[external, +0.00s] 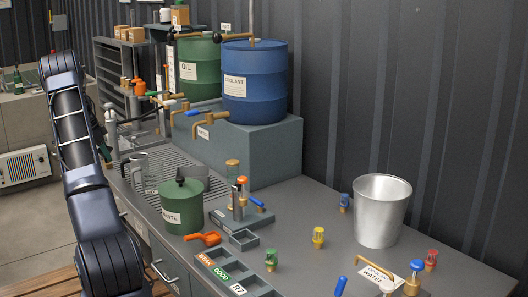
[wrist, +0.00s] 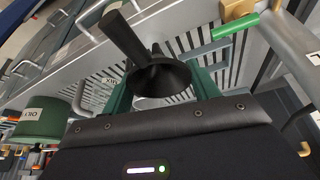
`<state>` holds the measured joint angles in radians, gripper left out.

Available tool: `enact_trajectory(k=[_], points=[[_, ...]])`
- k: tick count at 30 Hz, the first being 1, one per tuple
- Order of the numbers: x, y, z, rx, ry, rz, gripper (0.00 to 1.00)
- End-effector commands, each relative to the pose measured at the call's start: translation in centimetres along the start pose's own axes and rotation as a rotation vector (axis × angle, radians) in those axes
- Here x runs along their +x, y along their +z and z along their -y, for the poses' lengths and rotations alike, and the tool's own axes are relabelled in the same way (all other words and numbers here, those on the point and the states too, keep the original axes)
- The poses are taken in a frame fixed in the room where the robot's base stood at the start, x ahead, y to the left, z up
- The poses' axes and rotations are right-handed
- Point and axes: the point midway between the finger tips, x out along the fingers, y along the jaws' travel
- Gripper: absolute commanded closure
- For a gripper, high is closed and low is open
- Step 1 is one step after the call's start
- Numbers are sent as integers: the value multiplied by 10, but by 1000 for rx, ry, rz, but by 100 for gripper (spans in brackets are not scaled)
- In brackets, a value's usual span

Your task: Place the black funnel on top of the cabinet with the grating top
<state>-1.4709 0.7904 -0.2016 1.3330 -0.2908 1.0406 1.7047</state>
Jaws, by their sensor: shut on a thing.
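The black funnel (wrist: 158,76) is in the wrist view, tilted, with its spout pointing to the upper left. My gripper (wrist: 162,84) is shut on it, with a green finger on each side. The cabinet with the grating top (external: 178,160) is in the external view, at the left part of the grey counter. Its slats (wrist: 92,97) also show behind the funnel in the wrist view. The funnel is not clearly visible in the external view, where my arm covers the left side. I cannot tell the funnel's height above the grating.
A clear jug (external: 143,172) and a green waste pot (external: 182,205) stand on or beside the grating. A blue drum (external: 255,85) and a green oil drum (external: 197,72) stand on a raised block behind. Brass taps (external: 208,122) stick out nearby.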

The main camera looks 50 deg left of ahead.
Motion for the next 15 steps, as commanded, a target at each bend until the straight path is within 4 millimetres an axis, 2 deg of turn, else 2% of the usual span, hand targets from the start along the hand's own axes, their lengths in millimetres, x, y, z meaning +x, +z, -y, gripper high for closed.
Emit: enact_trajectory(k=[1, 6, 15], points=[[-9, -15, -11, 22, 7, 2, 62], [-26, -64, -50, 113, 46, 2, 62], [-39, -164, -137, 344, 141, 1, 62]])
